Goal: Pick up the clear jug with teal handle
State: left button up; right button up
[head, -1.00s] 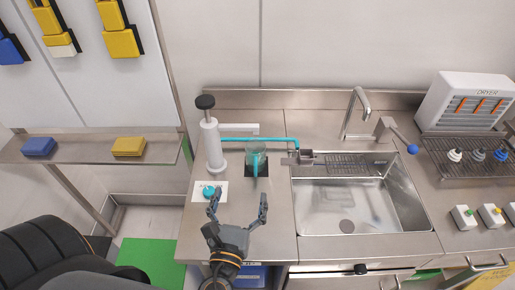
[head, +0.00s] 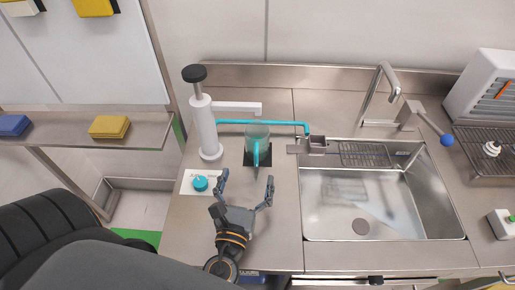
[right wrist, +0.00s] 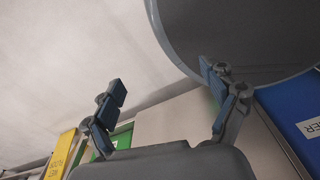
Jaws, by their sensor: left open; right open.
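The clear jug (head: 250,133) with the teal handle (head: 256,152) stands upright on a black square pad (head: 264,158) on the steel counter, under the spout of a white pump (head: 206,128). Its handle faces my left gripper. My left gripper (head: 247,180) is open and empty, in front of the jug and apart from it, fingers pointing at it. My right gripper (right wrist: 165,95) shows only in the right wrist view. It is open with nothing between its fingers; a large grey rounded surface fills the upper right there.
A teal knob (head: 200,183) on a white card lies left of my left gripper. A teal tube (head: 280,124) runs behind the jug toward the sink (head: 340,225). A faucet (head: 372,100) stands behind the sink. Yellow and blue blocks lie on the left shelf (head: 65,132).

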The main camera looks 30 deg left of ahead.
aim_at(257, 135)
pick_arm(q)
jog(key=shift+w+f, duration=0.1)
jog(key=shift+f, duration=0.3)
jog(key=shift+w+a+r, duration=0.1)
jog(key=shift+w+r, duration=0.05)
jog(key=shift+w, duration=0.15)
jog(key=p+x, duration=0.2)
jog(key=x, duration=0.5)
jog(key=shift+w+a+p, duration=0.15)
jog(key=shift+w+p, duration=0.15)
jog(key=shift+w, duration=0.05)
jog(key=shift+w+a+r, duration=0.1)
jog(key=shift+w+r, duration=0.05)
jog(key=shift+w, duration=0.1)
jog(key=x, duration=0.1)
jog(key=p+x, duration=0.1)
jog(key=x, duration=0.1)
jog(key=p+x, duration=0.1)
jog(key=shift+w+a+r, duration=0.15)
jog(key=shift+r, duration=0.1)
jog(key=shift+w+f, duration=0.1)
jog(key=shift+w, duration=0.1)
jog(key=shift+s, duration=0.1)
jog(key=shift+c, duration=0.8)
jog(key=c, duration=1.1)
jog(key=shift+c, duration=0.7)
pick_arm(e)
jog(key=r, duration=0.2)
jog(key=w+r, duration=0.1)
jog(key=r, duration=0.1)
